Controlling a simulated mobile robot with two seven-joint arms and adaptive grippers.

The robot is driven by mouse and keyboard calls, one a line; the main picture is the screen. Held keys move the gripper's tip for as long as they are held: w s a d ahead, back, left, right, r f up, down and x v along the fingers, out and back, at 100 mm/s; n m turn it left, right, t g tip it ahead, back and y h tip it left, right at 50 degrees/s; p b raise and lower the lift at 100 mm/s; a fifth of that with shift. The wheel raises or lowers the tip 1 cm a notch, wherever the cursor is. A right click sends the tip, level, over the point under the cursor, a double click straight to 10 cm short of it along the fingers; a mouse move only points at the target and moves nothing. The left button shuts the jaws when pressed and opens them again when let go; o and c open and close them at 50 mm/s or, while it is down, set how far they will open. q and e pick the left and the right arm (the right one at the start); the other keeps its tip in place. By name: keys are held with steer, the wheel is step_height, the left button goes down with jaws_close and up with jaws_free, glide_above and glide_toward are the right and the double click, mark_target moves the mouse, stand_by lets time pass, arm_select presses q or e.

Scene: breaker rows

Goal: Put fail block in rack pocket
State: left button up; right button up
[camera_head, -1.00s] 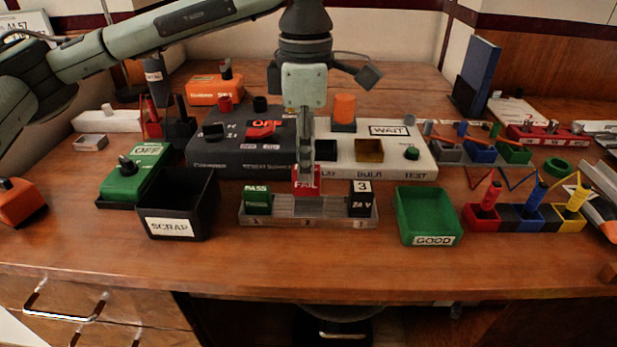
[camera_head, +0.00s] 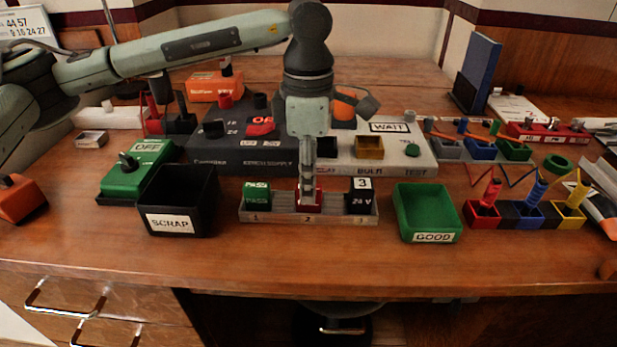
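The red fail block (camera_head: 317,199) is at the middle pocket, marked 2, of the grey rack (camera_head: 282,216). It appears upright and low in the pocket; its seating depth is hidden. My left gripper (camera_head: 308,196) points straight down at it, with a finger across the block's front, and appears shut on it. The green pass block (camera_head: 257,196) stands in pocket 1 on the left. A black block (camera_head: 360,196) marked 3 and 24 V stands in pocket 3 on the right.
The black scrap bin (camera_head: 178,201) stands left of the rack, and the green good bin (camera_head: 428,213) right of it. Behind are a dark console (camera_head: 215,157) and a pale test panel (camera_head: 400,160). The wooden table's front strip is clear.

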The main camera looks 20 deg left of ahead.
arm_select(q)
steer(key=shift+o, duration=0.6)
arm_select(e)
steer(key=shift+s+d+f, duration=0.2)
arm_select(q)
steer(key=shift+r, duration=0.55)
step_height(320, 180, up, 11)
arm_select(e)
steer(key=shift+s+a+r, duration=0.1)
steer(key=shift+s+r, duration=0.05)
steer(key=shift+r, duration=0.1)
